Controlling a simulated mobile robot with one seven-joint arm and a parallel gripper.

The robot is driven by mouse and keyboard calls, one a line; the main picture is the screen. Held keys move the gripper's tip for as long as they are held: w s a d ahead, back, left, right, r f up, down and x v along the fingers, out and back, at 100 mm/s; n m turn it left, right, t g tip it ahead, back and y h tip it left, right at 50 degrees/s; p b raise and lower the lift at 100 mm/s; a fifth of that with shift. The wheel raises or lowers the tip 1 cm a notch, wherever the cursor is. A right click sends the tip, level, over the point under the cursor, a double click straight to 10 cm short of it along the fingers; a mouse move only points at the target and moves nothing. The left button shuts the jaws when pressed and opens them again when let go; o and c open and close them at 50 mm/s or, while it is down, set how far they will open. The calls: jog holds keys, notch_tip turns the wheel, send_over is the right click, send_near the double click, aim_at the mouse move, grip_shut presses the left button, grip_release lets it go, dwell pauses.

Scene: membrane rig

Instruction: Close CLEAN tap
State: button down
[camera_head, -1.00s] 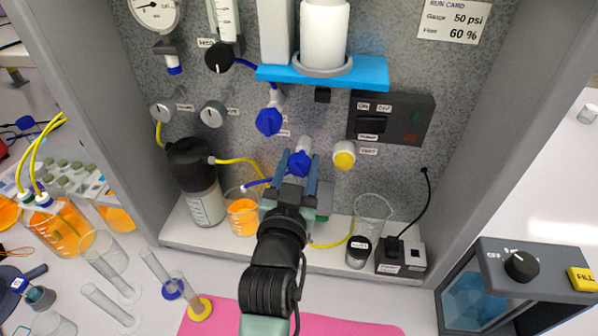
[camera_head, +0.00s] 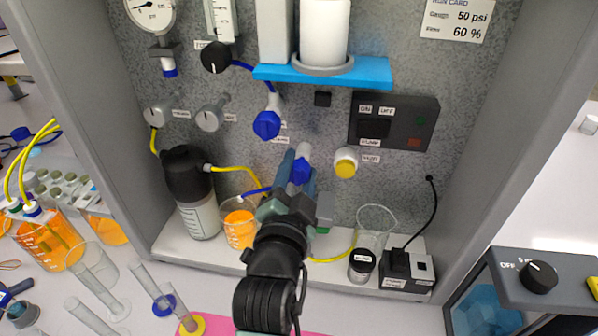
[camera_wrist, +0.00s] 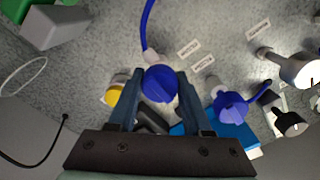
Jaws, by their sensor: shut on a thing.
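A blue tap knob (camera_head: 301,170) on a white fitting is low on the grey back panel, and my gripper (camera_head: 298,178) is shut on it. In the wrist view the same blue knob (camera_wrist: 158,84) sits between the two fingers of my gripper (camera_wrist: 158,90). A second blue tap knob (camera_head: 267,124) is above and left of it; it also shows in the wrist view (camera_wrist: 230,106), outside the fingers. A yellow tap knob (camera_head: 345,162) is just to the right. The small labels by the taps are too blurred to read, so I cannot tell which tap is CLEAN.
A blue shelf (camera_head: 322,70) with a white cylinder is above. A dark switch box (camera_head: 393,122) is at the right. A dark-capped bottle (camera_head: 189,190), a beaker of orange liquid (camera_head: 239,222) and an empty glass beaker (camera_head: 373,228) stand on the ledge. Yellow tubing runs near my gripper.

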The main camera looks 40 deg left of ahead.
dwell(0.4)
jog(key=shift+c, duration=1.6)
grip_release()
jog(key=shift+s, duration=0.1)
jog(key=b+v, duration=0.2)
jog(key=v, duration=1)
jog(key=shift+s+d+b, duration=0.25)
jog(key=shift+s+b, duration=0.1)
jog(key=w+d+r+n+t+h, duration=0.1)
jog(key=w+d+r+t, duration=0.1)
jog(key=d+r, duration=0.35)
jog(key=w+d+r+t+h+p, duration=0.1)
jog(key=w+d+r+t, duration=0.1)
jog(key=r, duration=0.7)
jog(key=w+d+r+n+t+h, duration=0.1)
jog(key=w+d+r+t, duration=0.15)
jog(key=r, duration=0.45)
jog(key=s+d+r+n+t+h, duration=0.1)
jog(key=s+d+r+t+h, duration=0.1)
jog(key=d+r, duration=0.3)
jog(key=s+d+r+t+h, duration=0.2)
jog(key=d+r, duration=0.3)
jog(key=r, duration=0.5)
jog(key=shift+s+r+n+t+h, duration=0.2)
jog(key=shift+r+n+t+h, duration=0.05)
jog(key=shift+n+t+h, duration=0.15)
